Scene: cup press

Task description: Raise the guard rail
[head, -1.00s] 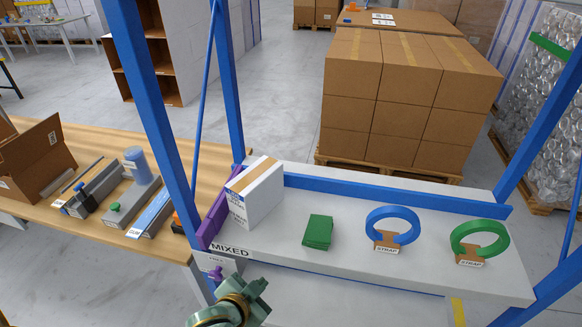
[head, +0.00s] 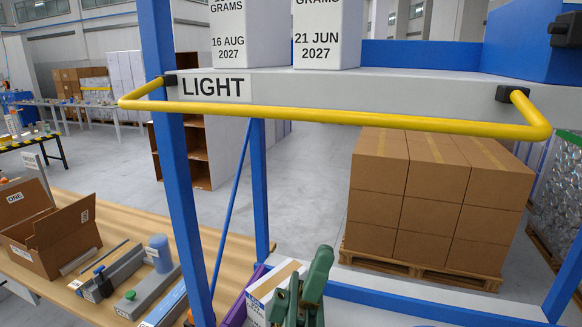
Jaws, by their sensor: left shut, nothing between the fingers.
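The guard rail (head: 340,116) is a yellow bar across the front of the upper shelf (head: 400,88) labelled LIGHT. It juts out towards me, bending back at both ends to dark pivot blocks at the left (head: 170,80) and right (head: 509,94). Its long front bar is level with the shelf's front edge or a little below it in the picture. My left gripper (head: 318,265) is at the bottom middle, well below the rail and apart from it. It is shut and empty. My right gripper is not in view.
Two white cartons (head: 247,38) (head: 328,35) with dates stand on the upper shelf. A blue rack post (head: 175,165) rises left of my left gripper. A white carton (head: 270,292) stands on the lower shelf behind the gripper. Open air lies between gripper and rail.

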